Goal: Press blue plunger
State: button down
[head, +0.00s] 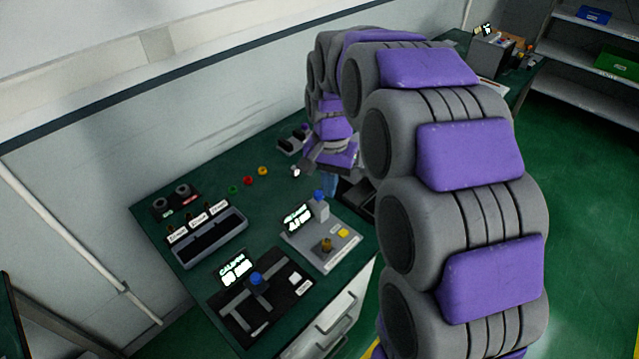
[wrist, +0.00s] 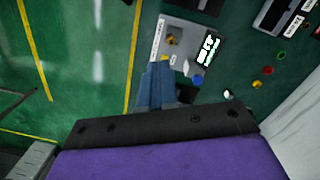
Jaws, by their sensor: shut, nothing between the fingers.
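A blue plunger cap (head: 319,195) tops a light grey post on the grey device (head: 318,254), beside a lit display. In the wrist view the blue cap (wrist: 197,79) lies just right of my fingers. A second blue knob (head: 256,278) sits on the black device with a display at the front; I cannot tell from its look whether it is also a plunger. My gripper (wrist: 157,66) has its blue-grey fingers shut and empty, pointing toward the grey device. In the head view my gripper (head: 329,187) is small, close behind the blue cap; contact cannot be told.
The green bench (head: 165,230) also holds a slotted tray (head: 208,240) with labels, a black box with two round knobs (head: 172,197), and small green, red and yellow pieces (head: 248,181). The wall runs behind. Shelves (head: 590,60) stand far right across open floor.

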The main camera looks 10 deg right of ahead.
aim_at(319, 194)
jog(key=w+f+m+p, duration=0.1)
jog(key=w+f+m, duration=0.1)
jog(key=w, duration=0.7)
jog(key=w+d+f+m+p, duration=0.1)
jog(key=w+f+m, duration=0.1)
jog(key=w, duration=0.7)
jog(key=shift+d+f+m+t, duration=0.3)
jog(key=shift+f+m+t, duration=0.1)
jog(key=shift+f, duration=0.45)
notch_tip(319, 194, down, 14)
jog(key=shift+b, duration=0.6)
jog(key=shift+s+f, duration=0.1)
jog(key=shift+f, duration=1.05)
